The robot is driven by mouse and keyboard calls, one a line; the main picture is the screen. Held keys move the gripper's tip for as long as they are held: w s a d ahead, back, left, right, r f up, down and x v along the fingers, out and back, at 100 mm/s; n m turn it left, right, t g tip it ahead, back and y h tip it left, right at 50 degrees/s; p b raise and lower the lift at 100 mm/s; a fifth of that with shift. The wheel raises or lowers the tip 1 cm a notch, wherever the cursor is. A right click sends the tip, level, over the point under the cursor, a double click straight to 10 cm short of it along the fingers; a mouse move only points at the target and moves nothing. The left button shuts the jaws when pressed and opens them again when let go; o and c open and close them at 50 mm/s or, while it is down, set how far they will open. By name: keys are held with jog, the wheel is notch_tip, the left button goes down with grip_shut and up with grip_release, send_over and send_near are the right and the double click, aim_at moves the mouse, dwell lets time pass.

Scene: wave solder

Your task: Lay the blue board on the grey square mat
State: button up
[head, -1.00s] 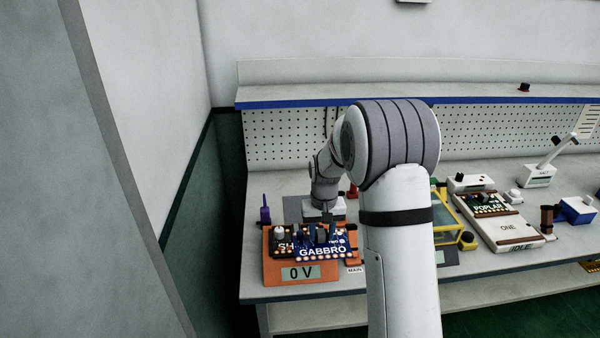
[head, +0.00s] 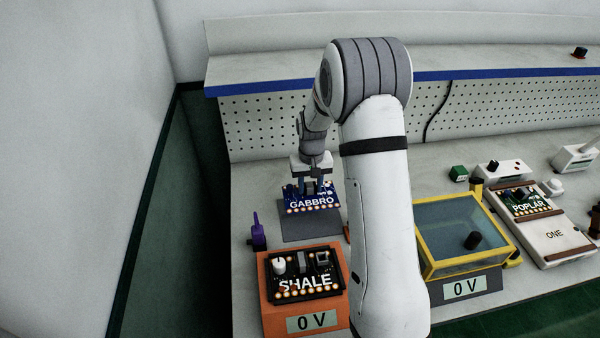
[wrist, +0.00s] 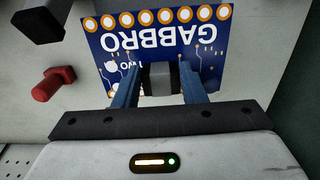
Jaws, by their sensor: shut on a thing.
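The blue board (head: 318,205), marked GABBRO, is held by my gripper (head: 311,187), which is shut on the dark block in the board's middle. The board also shows in the wrist view (wrist: 185,52), where both blue fingers (wrist: 160,80) close on that block. The grey square mat (head: 308,230) shows in the head view around and in front of the board. The board covers the mat's far part. I cannot tell whether the board touches the mat or hangs just above it.
An orange stand (head: 265,313) bearing a black SHALE board (head: 305,285) is in front of the mat. A purple item (head: 258,235) stands to the left. A yellow-framed box (head: 465,225) is to the right. A red peg (wrist: 52,85) shows in the wrist view.

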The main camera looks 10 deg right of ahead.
aim_at(310, 194)
jog(key=shift+w+d+f, duration=0.15)
jog(key=shift+w+f, duration=0.15)
jog(key=shift+f, duration=0.05)
jog(key=shift+a, duration=0.2)
jog(key=shift+s, duration=0.1)
jog(key=shift+f, duration=0.1)
jog(key=shift+s+f+b, duration=0.1)
jog(key=shift+f+b, duration=2.2)
jog(key=shift+f, duration=0.55)
jog(key=shift+f+b, duration=0.35)
jog(key=shift+f, duration=0.1)
jog(key=o, duration=1.2)
jog(key=shift+o, duration=0.2)
